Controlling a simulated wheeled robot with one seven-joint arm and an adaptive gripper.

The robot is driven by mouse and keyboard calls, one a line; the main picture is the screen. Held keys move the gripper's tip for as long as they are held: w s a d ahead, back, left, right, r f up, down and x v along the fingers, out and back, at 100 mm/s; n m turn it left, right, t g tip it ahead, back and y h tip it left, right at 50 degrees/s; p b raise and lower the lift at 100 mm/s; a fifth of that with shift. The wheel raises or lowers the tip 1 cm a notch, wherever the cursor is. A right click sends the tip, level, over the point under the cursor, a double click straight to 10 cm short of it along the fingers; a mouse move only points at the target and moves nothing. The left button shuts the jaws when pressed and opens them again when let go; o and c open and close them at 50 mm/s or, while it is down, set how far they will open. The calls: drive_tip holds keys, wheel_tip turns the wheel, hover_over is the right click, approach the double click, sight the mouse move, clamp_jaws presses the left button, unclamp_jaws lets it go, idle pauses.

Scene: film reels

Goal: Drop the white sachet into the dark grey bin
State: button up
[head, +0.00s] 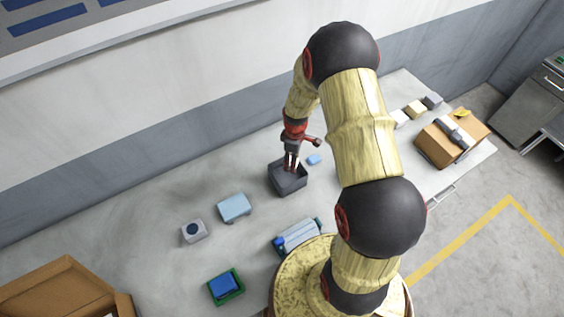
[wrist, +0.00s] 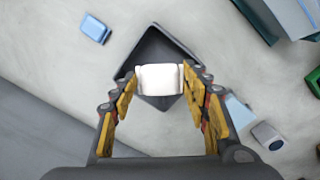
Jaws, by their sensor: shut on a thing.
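In the wrist view, the white sachet (wrist: 160,79) is held between the fingertips of my gripper (wrist: 160,82). The dark grey bin (wrist: 154,42) lies beyond the sachet in that view, and its open inside shows around it. In the head view, the bin (head: 288,187) stands on the table, and my gripper (head: 291,163) points down over its opening. The sachet cannot be made out clearly in the head view. The gap between the sachet and the bin floor is hard to judge.
A small blue block (head: 313,160) lies just right of the bin. A light blue box (head: 234,208) and a grey block with a dark round top (head: 194,231) lie to the left. A blue item on a green tray (head: 225,287) is nearer. A cardboard box (head: 452,138) stands at the right.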

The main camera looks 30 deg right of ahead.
drive_tip(key=shift+w+d, duration=0.15)
drive_tip(key=shift+w, duration=0.2)
drive_tip(key=shift+s+f+b, duration=0.15)
drive_tip(key=shift+f+b, duration=0.2)
drive_tip(key=shift+f, duration=0.1)
drive_tip(key=shift+f+b, duration=1.2)
drive_tip(key=shift+f, duration=1.2)
drive_tip(key=o, duration=1)
drive_tip(key=shift+c, duration=0.2)
drive_tip(key=shift+o, duration=0.4)
